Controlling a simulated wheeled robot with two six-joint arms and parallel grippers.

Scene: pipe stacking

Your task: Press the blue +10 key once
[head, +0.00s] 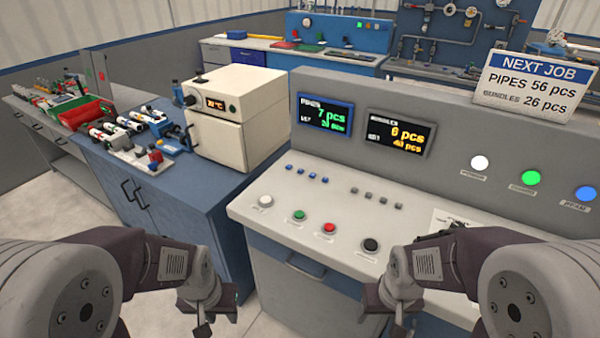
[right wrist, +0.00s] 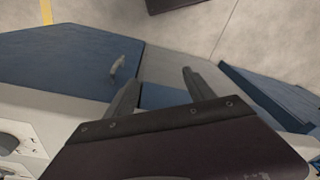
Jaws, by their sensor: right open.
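A row of small blue keys (head: 306,174) sits on the console's sloped top, below the pipes display (head: 325,117), which reads 7 pcs. The key labels are too small to read, so I cannot tell which is +10. My left gripper (head: 216,316) is low in front of the blue cabinet, apart from the console, with its fingers apart and empty. My right gripper (head: 384,314) is open and empty in front of the console's front edge, below the keys. Its two spread fingers also show in the right wrist view (right wrist: 160,88).
Grey keys (head: 376,198) sit right of the blue ones. White (head: 265,202), green (head: 299,216), red (head: 329,228) and black (head: 370,245) buttons line the front. A sign (head: 536,86) reads pipes 56, bundles 26. A cream machine (head: 235,115) stands left.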

